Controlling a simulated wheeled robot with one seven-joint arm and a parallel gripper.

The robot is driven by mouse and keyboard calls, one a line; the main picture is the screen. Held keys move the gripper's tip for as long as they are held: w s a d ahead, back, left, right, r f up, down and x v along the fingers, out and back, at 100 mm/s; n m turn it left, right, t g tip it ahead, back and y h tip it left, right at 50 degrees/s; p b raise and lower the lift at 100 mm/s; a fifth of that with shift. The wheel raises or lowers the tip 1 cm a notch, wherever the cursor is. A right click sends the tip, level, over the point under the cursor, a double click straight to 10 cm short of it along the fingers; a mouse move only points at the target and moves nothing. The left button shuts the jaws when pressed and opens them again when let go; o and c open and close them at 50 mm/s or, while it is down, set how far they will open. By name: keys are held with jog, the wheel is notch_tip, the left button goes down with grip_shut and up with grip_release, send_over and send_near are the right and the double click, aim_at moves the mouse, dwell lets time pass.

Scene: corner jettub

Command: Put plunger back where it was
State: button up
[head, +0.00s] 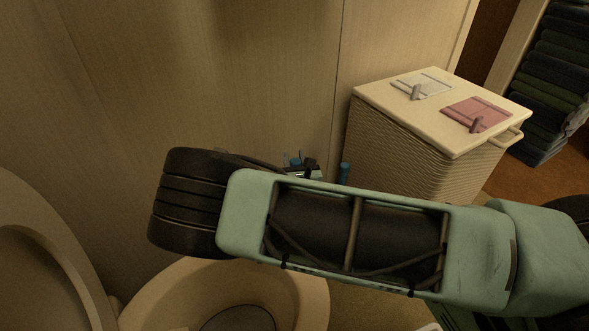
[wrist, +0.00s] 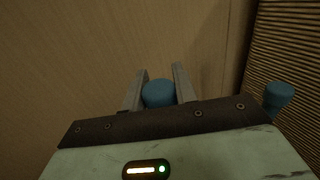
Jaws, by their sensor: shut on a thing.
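My gripper (wrist: 159,92) is shut on a blue round-ended handle, the plunger (wrist: 158,94), which sits between its two grey fingers in the wrist view. Only the top of the handle shows; the rest of the plunger is hidden below my gripper. In the head view my arm covers most of my gripper (head: 301,163), and a bit of the blue plunger handle (head: 294,161) shows near the wall.
A second blue handle (head: 344,172) stands to the right of my gripper, beside the wicker hamper (head: 385,150); it also shows in the wrist view (wrist: 278,97). The wall (head: 250,90) is behind. A toilet (head: 315,292) is below my arm.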

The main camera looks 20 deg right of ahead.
notch_tip(320, 180, down, 2)
jog(key=shift+r, duration=0.1)
jog(key=o, duration=1.1)
jog(key=s, duration=0.4)
jog(key=s+a+p, duration=0.1)
jog(key=s, duration=0.3)
jog(key=s+a+p, duration=0.1)
jog(key=s, duration=0.2)
jog(key=shift+s+a, duration=0.15)
jog(key=shift+s, duration=0.25)
